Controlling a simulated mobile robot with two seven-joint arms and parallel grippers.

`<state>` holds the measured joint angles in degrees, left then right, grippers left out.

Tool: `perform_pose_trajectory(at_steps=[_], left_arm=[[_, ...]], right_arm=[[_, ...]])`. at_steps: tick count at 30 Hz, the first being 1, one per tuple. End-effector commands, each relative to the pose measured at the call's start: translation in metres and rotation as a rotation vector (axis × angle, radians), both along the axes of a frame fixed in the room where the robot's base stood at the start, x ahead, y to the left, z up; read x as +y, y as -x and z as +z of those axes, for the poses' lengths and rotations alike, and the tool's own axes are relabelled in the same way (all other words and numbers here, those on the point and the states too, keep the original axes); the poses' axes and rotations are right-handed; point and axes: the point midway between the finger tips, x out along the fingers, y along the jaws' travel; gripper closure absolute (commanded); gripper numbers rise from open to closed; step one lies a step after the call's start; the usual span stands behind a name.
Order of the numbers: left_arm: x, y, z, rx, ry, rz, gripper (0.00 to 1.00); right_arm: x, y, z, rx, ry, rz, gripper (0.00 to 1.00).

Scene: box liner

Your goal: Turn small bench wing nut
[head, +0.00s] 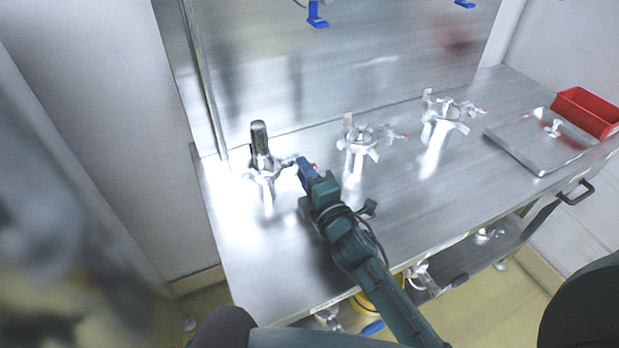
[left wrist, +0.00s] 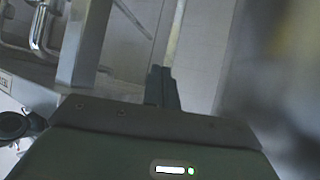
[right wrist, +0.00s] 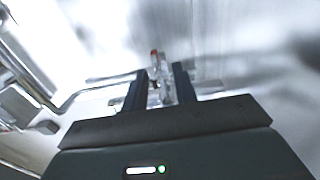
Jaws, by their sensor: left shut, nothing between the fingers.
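Three metal fixtures with wing-like arms and red tips stand on the steel bench (head: 270,280): a left one (head: 262,175) with a dark upright cylinder, a middle one (head: 358,142) and a right one (head: 446,117). I cannot tell which carries the small wing nut. My right gripper (head: 304,166) is beside the left fixture, at its red-tipped arm. In the right wrist view my right gripper (right wrist: 160,82) has its fingers apart, with a red-tipped metal part (right wrist: 157,68) between them; contact is unclear. My left gripper (left wrist: 162,86) is shut and empty, away from the fixtures.
A metal tray (head: 515,147) with a small part on it and a red bin (head: 588,110) are at the bench's right end. A steel panel (head: 340,70) rises behind the bench. A handle (head: 576,192) juts from the right front. The front left of the bench is clear.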

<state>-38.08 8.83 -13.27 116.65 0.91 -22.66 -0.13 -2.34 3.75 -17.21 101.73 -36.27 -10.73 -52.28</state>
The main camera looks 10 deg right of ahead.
Motion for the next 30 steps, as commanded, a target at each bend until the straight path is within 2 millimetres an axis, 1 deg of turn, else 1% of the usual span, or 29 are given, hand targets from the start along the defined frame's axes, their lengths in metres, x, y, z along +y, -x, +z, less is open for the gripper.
perform_pose_trajectory(at_steps=[2,5,8,15,18,21,24,30], left_arm=[[0.000,0.000,-0.001,0.000,0.001,-0.001,1.00],[-0.001,0.000,-0.002,-0.001,0.001,-0.001,1.00],[-0.001,0.000,-0.004,-0.003,0.002,-0.003,1.00],[-0.004,-0.002,-0.007,-0.016,0.006,-0.014,1.00],[-0.005,-0.003,-0.005,-0.026,0.007,-0.018,1.00],[-0.006,-0.005,-0.002,-0.037,0.010,-0.021,1.00],[-0.007,-0.005,-0.001,-0.041,0.012,-0.022,1.00],[-0.007,-0.005,-0.002,-0.040,0.013,-0.023,1.00]], right_arm=[[-0.001,0.004,-0.001,0.001,0.000,0.000,0.72],[-0.003,0.017,-0.002,0.003,0.001,0.000,0.72],[-0.007,0.037,-0.003,0.004,0.001,0.000,0.72],[-0.018,0.091,-0.004,0.004,0.000,0.000,0.72],[-0.021,0.108,-0.002,0.003,0.001,0.000,0.72],[-0.023,0.119,-0.002,0.002,-0.001,0.000,0.72],[-0.025,0.126,-0.001,0.002,0.000,-0.001,0.72],[-0.025,0.129,0.000,0.000,0.000,0.000,0.72]])
